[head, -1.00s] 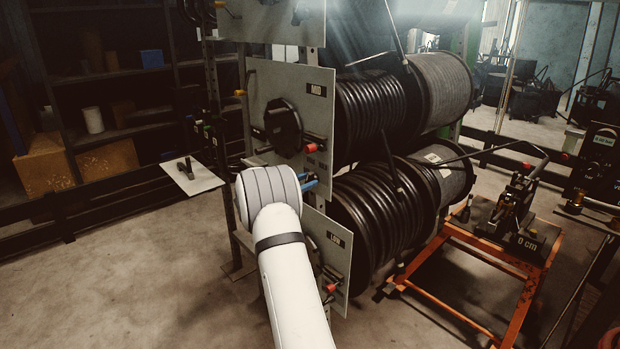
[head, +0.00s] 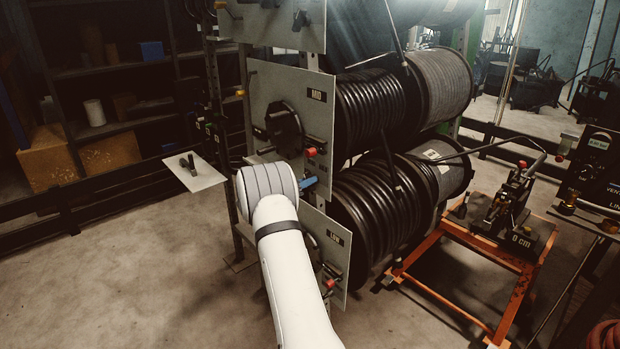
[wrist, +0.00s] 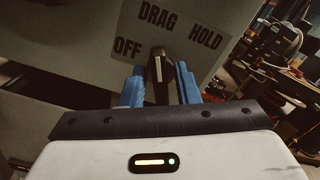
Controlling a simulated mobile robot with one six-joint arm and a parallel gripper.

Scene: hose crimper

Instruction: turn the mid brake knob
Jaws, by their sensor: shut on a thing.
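The mid brake knob (wrist: 158,66) is black with a pale line and shows in the wrist view between two blue fingers. Behind it is a label plate (wrist: 185,48) reading OFF, DRAG and HOLD. The pale line points roughly up the picture, towards DRAG; the exact setting is hard to tell. My gripper (wrist: 160,88) is shut on the knob. In the head view my gripper (head: 308,184) is at the lower edge of the grey MID panel (head: 262,85), and the knob is hidden there.
A red-tipped control (head: 311,152) sits on the MID panel just above my gripper. The LOW panel (head: 338,262) is below, beside my arm. Hose reels (head: 372,110) stand to the right. A small shelf (head: 205,178) juts out at left. The floor at left is clear.

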